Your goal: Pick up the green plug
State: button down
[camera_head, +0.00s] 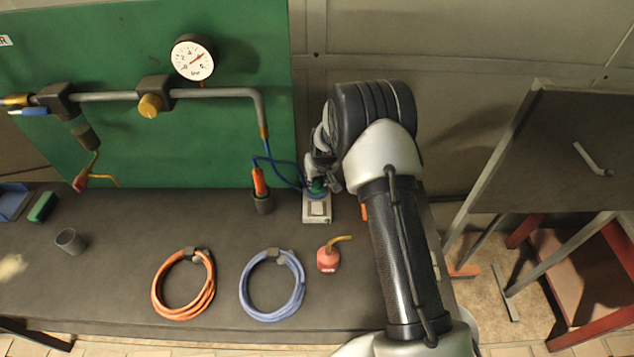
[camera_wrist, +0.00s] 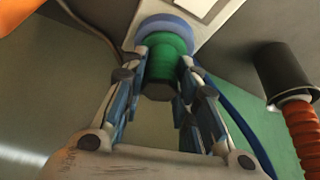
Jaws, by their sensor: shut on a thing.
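The green plug (camera_wrist: 166,62) is between the fingertips of my gripper (camera_wrist: 164,75) in the wrist view. The fingers are shut on its sides. The plug's far end meets a blue ring (camera_wrist: 165,28) on a pale box. In the head view the green plug (camera_head: 317,186) shows as a small patch at my gripper (camera_head: 322,183), over the pale box (camera_head: 317,207) on the bench. My arm hides part of this area. I cannot tell whether the plug is still seated in the blue ring.
An orange-handled tool stands in a dark holder (camera_head: 264,204) just left of the gripper, with a blue cable behind it. A green panel (camera_head: 230,130) stands behind.

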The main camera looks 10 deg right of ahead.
jog(key=shift+r, duration=0.15)
notch_tip(320, 180, up, 25)
jog(key=p, duration=0.5)
dwell(0.7)
jog(key=shift+f, duration=0.2)
